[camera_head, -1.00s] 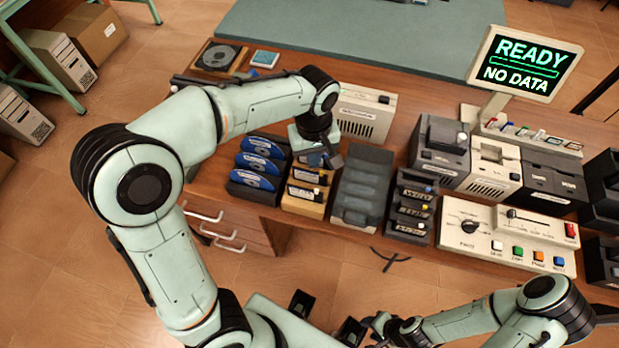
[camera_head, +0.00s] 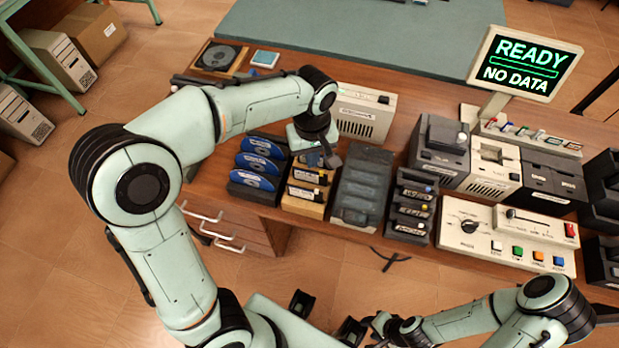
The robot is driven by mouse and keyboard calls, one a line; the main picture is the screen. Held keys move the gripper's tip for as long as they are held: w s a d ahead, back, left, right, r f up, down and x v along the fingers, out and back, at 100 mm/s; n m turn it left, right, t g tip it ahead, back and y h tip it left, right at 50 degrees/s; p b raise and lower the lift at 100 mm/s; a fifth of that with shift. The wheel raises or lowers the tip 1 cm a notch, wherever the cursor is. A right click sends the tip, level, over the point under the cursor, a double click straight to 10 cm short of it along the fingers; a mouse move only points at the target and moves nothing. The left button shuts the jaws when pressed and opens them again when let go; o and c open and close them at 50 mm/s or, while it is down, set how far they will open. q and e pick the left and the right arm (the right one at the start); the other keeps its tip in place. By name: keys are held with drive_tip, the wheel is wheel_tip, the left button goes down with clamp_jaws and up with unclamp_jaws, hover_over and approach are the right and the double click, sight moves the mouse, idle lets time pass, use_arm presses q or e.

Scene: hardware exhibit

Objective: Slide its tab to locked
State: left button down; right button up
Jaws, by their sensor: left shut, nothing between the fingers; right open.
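Black cartridges with pale labels stand in a wooden rack (camera_head: 303,208) at the front of the bench. Small white tabs show at the right ends of some, such as the tab (camera_head: 322,179) on the middle cartridge. I cannot read which tab is locked. My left gripper (camera_head: 328,161) is shut and empty, pointing down over the back of this rack. Its wrist hides most of the rearmost cartridge, and I cannot tell whether the fingertips touch it. My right gripper (camera_head: 360,331) is open at the bottom of the view, away from the bench.
Blue discs stand in a dark rack (camera_head: 257,166) left of the wooden rack. A grey ribbed tray (camera_head: 361,190) and a dark cartridge stack (camera_head: 411,208) are to the right. A control panel (camera_head: 510,240) and a monitor (camera_head: 523,66) reading READY, NO DATA stand further right.

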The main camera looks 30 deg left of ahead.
sight(322, 172)
use_arm(q)
drive_tip(key=shift+f+b, duration=0.9)
drive_tip(key=shift+f, duration=0.55)
use_arm(e)
drive_tip(key=shift+s+f, duration=0.25)
drive_tip(key=shift+f, duration=0.25)
drive_tip(key=shift+s+f, duration=0.2)
drive_tip(key=shift+f, duration=0.3)
use_arm(q)
drive_tip(key=shift+w+d+f, duration=0.1)
drive_tip(key=shift+w+d, duration=0.1)
drive_tip(key=shift+d, duration=1)
use_arm(e)
drive_tip(key=shift+r, duration=0.2)
use_arm(q)
drive_tip(key=shift+s+a, duration=0.1)
drive_tip(key=shift+a, duration=0.15)
use_arm(e)
drive_tip(key=shift+w, duration=0.1)
use_arm(q)
drive_tip(key=shift+p, duration=0.3)
use_arm(e)
drive_tip(key=shift+r, duration=0.15)
